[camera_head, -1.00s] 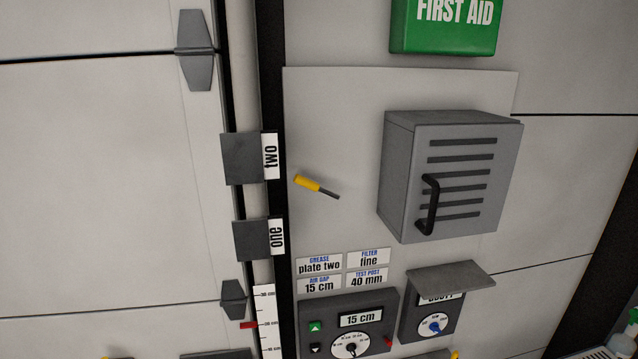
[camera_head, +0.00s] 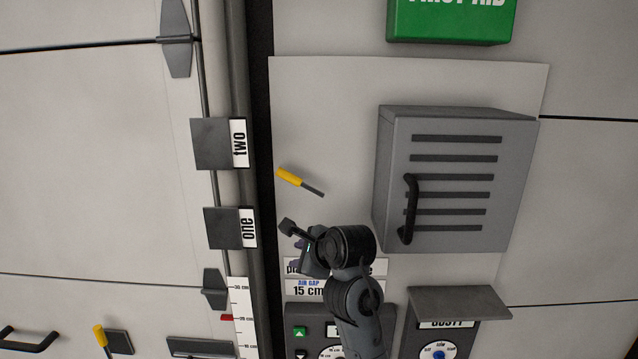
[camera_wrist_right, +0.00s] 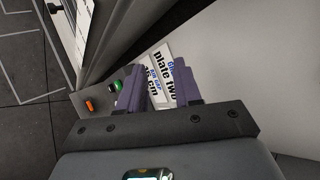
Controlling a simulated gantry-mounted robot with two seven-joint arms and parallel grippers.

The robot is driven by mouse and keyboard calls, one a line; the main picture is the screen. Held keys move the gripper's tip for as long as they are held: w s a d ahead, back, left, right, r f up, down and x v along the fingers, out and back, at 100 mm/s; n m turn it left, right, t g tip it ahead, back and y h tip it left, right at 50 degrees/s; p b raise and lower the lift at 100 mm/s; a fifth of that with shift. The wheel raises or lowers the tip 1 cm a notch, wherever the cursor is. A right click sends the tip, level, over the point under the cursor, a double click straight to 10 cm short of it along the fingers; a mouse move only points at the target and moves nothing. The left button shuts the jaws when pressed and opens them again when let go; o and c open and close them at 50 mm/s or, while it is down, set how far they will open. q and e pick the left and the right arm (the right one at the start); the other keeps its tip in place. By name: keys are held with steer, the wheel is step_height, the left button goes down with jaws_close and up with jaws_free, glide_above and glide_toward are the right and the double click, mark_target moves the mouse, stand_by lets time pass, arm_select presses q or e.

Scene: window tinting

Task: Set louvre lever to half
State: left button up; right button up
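A lever with a yellow grip (camera_head: 289,177) and a thin grey shaft is on the pale panel left of the slotted grey box. Its grip points up and to the left. No label naming it shows. My right gripper (camera_head: 303,250) is below the lever, in front of the small label plates, and apart from the lever. In the right wrist view its two purple fingers (camera_wrist_right: 160,82) stand apart with nothing gripped between them; the "plate two" label (camera_wrist_right: 168,68) shows behind them. My left gripper is not in view.
The grey box (camera_head: 470,120) with a black handle (camera_head: 409,208) juts out right of the lever. Blocks marked "two" (camera_head: 217,144) and "one" (camera_head: 228,228) stand at the left. A grey hood (camera_head: 458,303) is lower right. Another yellow-gripped lever (camera_head: 99,337) is lower left.

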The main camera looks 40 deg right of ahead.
mark_target(290, 176)
step_height(290, 176, up, 18)
steer(key=s+d+t, duration=0.2)
steer(key=t, duration=0.2)
steer(key=shift+m, duration=0.4)
steer(key=p+x, duration=0.2)
steer(key=x, duration=0.7)
steer(key=shift+p, duration=0.35)
steer(key=shift+w+f, duration=0.25)
steer(key=shift+w, duration=0.3)
jaws_close()
